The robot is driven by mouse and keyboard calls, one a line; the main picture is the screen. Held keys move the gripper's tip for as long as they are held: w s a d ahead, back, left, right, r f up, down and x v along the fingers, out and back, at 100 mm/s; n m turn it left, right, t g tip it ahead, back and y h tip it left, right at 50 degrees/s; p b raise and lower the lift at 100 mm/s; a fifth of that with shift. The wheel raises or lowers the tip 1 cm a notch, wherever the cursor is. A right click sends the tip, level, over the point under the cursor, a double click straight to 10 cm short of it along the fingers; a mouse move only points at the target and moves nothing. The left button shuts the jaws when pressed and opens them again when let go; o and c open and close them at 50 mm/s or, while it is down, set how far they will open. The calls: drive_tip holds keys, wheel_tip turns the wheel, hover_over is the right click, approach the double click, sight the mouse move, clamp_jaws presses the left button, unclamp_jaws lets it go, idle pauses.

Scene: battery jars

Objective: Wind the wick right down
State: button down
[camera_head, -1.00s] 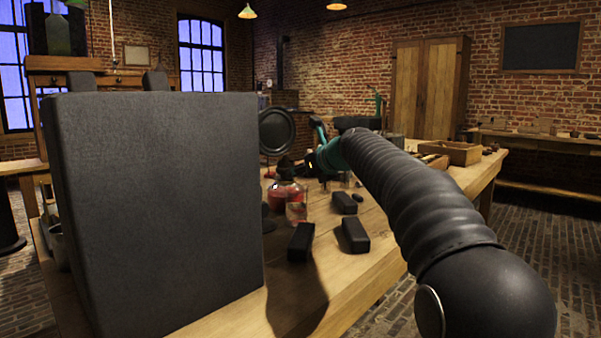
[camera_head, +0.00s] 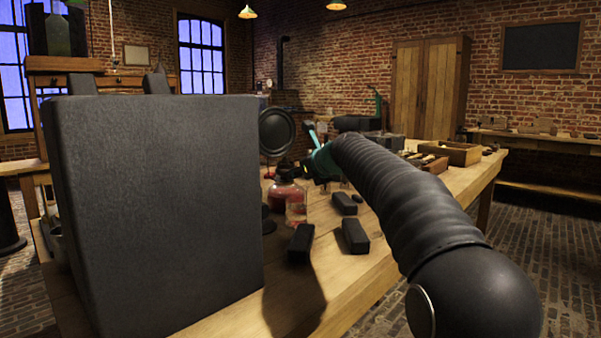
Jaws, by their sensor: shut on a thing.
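A glass vessel with red contents (camera_head: 287,194) stands on the workbench, left of my gripper in the head view. It looks like the lamp, but its wick and any winding knob are too small to make out. My gripper (camera_head: 308,172) is a small dark shape at the end of my arm, just right of and slightly above the red vessel. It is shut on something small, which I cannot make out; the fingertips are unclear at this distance. I cannot tell whether it touches the vessel.
A clearer glass jar (camera_head: 296,211) with reddish contents stands just in front. Several dark blocks, including one at the front (camera_head: 355,236), lie on the wooden workbench (camera_head: 345,272). A round dark disc (camera_head: 276,132) stands behind. A wooden tray (camera_head: 452,153) is at right.

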drive_tip(key=n+t+h, duration=0.1)
drive_tip(key=n, duration=0.1)
drive_tip(key=shift+s+a+n+p, duration=0.1)
drive_tip(key=shift+a+n+p, duration=0.05)
drive_tip(key=shift+n+p, duration=0.2)
drive_tip(key=c, duration=1)
unclamp_jaws()
drive_tip(key=v, duration=1.2)
drive_tip(key=shift+s+a+f, duration=0.1)
drive_tip(key=shift+s+f, duration=0.05)
drive_tip(key=shift+f, duration=0.05)
